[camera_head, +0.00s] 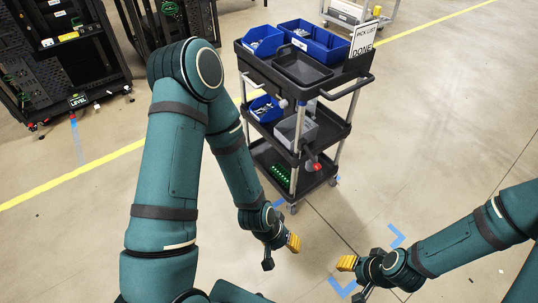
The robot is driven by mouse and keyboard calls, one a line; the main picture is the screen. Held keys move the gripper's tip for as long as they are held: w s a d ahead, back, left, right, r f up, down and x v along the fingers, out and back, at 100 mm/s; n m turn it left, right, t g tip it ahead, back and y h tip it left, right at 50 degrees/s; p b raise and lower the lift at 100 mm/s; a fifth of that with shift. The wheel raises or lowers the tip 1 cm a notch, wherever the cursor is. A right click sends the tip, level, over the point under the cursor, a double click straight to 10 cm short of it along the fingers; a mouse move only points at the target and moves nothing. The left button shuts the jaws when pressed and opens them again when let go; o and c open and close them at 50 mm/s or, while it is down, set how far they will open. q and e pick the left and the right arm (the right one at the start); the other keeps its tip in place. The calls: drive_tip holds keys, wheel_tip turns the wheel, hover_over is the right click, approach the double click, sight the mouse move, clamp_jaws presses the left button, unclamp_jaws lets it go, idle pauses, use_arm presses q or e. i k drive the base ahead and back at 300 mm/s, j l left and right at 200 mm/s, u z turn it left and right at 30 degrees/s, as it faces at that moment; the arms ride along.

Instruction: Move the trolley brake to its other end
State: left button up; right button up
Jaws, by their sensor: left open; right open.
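The trolley (300,75) is a dark three-shelf cart on castors, standing upright at the centre of the head view. A short dark lever with a red knob (316,167) sits at its near right side, just above the bottom shelf; it looks like the brake, and its exact setting is too small to tell. My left gripper (281,254) is open and empty, low in front of the trolley and apart from it. My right gripper (356,277) is open and empty, further right and nearer to me, also clear of the trolley.
Blue bins (315,40) and a "PICK LIST DONE" sign (364,40) are on the trolley's top shelf. Black racks (65,60) stand at the left. Another cart (350,14) is behind. Blue floor marks (397,236) lie near my grippers. The floor right of the trolley is clear.

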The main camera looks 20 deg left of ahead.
sight(317, 166)
drive_tip(key=u, duration=0.35)
drive_tip(key=i+l+u, duration=0.1)
drive_tip(key=i+u, duration=0.25)
drive_tip(key=i, duration=0.5)
